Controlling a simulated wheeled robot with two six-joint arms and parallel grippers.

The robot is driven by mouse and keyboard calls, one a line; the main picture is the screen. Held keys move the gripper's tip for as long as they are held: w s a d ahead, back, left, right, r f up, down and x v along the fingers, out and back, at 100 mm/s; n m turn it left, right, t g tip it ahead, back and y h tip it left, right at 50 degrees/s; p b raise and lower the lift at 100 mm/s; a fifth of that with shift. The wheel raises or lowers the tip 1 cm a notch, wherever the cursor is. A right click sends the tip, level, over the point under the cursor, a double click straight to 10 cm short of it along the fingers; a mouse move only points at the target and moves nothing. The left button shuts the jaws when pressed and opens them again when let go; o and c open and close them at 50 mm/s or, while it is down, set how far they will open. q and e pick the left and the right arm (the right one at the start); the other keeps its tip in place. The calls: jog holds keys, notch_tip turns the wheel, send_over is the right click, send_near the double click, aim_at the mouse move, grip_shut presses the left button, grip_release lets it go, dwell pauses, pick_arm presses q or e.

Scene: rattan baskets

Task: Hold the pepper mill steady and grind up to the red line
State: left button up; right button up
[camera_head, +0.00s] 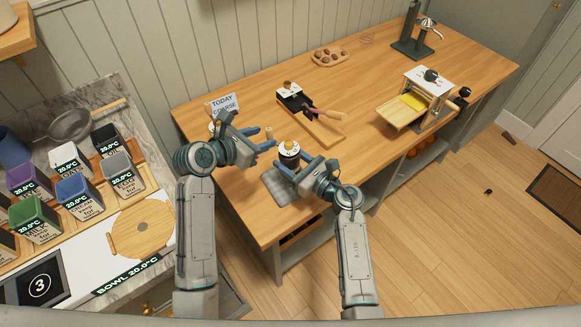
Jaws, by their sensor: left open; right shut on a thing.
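The pepper mill (289,150) stands near the table's front left part. It has a dark body, a pale top and a yellowish knob. My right gripper (291,164) is shut on the mill's body from the front right. My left gripper (262,140) is open and empty just left of the mill's top, with its blue fingers pointing toward it. A grey cloth (277,188) lies beside the mill's base. A small sign (224,104) reading "TODAY COARSE" stands behind my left gripper. No red line can be made out.
A dark tool on a wooden board (322,130) lies behind the mill. A pasta-machine-like device (425,90) stands to the right, and a tray of small brown items (330,58) at the back. Several labelled containers (72,190) fill the left counter.

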aim_at(269, 128)
dwell(0.5)
pick_arm(q)
jog(key=s+a+r+h, duration=0.2)
jog(key=s+a+r, duration=0.1)
jog(key=a, duration=0.1)
jog(key=shift+x, duration=4.4)
jog(key=shift+s+d+f, duration=0.1)
jog(key=shift+s, duration=0.05)
jog(key=c, duration=0.9)
